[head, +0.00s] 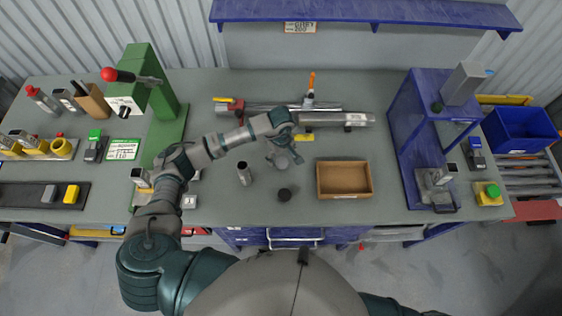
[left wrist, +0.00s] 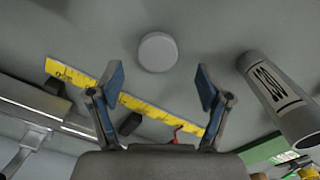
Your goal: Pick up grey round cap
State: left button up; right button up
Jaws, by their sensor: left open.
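The grey round cap (left wrist: 157,52) lies on the grey tabletop in the left wrist view, just beyond and between my fingertips. My left gripper (left wrist: 160,82) is open and empty, its two blue-padded fingers spread wide and apart from the cap. In the head view my left gripper (head: 284,158) reaches over the middle of the table and hides part of the surface under it. A light grey round patch shows there between the fingers, but I cannot tell its outline. My right gripper is not in view.
A grey metal cylinder (head: 243,173) stands left of the gripper. A dark round piece (head: 284,195) lies in front of it. A cardboard tray (head: 320,187) is to the right. Behind are long metal tubes (head: 345,118) and a yellow ruler (left wrist: 150,108). A green press (head: 150,80) stands left.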

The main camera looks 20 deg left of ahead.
aim_at(281, 161)
pick_arm(q)
jog(key=shift+a+f, duration=0.1)
jog(key=shift+f, duration=0.3)
jog(key=f, duration=0.1)
jog(key=f+p, duration=0.1)
jog(key=f, duration=0.2)
jog(key=shift+w+d+f+p, duration=0.15)
jog(key=shift+w+d+p, duration=0.1)
jog(key=shift+d+p, duration=0.05)
jog(key=shift+a, duration=0.25)
jog(key=c, duration=1.1)
